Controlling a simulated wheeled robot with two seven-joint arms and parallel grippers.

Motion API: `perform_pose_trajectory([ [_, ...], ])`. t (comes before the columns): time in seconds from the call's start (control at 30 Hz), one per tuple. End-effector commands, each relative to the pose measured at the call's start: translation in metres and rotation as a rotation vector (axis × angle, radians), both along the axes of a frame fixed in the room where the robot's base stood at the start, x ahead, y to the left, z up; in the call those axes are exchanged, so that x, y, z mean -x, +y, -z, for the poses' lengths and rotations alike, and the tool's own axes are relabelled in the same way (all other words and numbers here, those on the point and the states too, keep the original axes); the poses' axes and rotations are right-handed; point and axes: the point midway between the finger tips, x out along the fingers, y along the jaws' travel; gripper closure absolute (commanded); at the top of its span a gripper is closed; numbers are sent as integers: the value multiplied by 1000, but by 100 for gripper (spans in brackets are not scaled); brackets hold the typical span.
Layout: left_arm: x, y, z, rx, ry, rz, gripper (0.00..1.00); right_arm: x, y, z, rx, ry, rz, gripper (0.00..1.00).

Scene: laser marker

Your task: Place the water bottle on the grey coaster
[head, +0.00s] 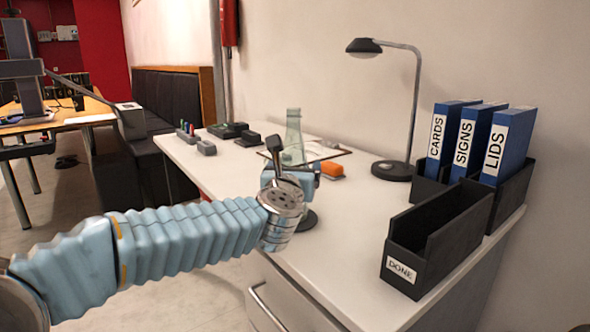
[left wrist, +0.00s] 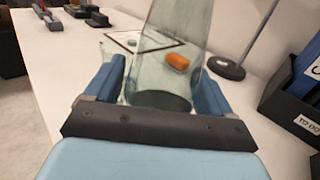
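The water bottle (head: 293,130) is clear greenish glass and stands upright in the head view, its lower part hidden by my left gripper (head: 290,172). In the left wrist view the bottle (left wrist: 170,65) is between the two blue fingers of my left gripper (left wrist: 158,88), which appear to touch its sides. A dark grey round disc (head: 309,220), apparently the coaster, lies on the white desk below the gripper, partly hidden by it. A dark ellipse shows through the bottle's lower part; I cannot tell if it is the coaster. My right gripper is not in view.
An orange block (head: 332,169) and a clipboard (head: 315,152) lie behind the bottle. A desk lamp (head: 391,170) stands farther back. A black DONE box (head: 436,240) and blue binders (head: 508,145) are on the right. Marker pens and dark items (head: 228,130) are at the far left.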

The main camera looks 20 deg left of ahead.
Motion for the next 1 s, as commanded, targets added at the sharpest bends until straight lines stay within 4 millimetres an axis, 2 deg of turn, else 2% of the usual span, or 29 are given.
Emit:
perform_pose_trajectory([
  [0.03, 0, 0, 0, 0, 0, 0, 9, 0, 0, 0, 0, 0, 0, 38],
  [0.07, 0, 0, 0, 0, 0, 0, 5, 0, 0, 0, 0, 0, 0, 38],
  [0.33, 0, 0, -1, 0, 0, 0, 5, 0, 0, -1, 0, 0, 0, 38],
  [0.43, 0, 0, -7, -1, 0, 0, 5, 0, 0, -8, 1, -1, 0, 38],
  [0.57, 23, -3, -3, 0, -2, 2, 5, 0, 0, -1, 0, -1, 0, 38],
  [0.8, 80, -9, -3, 0, -3, 2, 5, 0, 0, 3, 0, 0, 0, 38],
  [1.0, 111, -13, -3, 0, -2, 1, 5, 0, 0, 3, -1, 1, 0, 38],
])
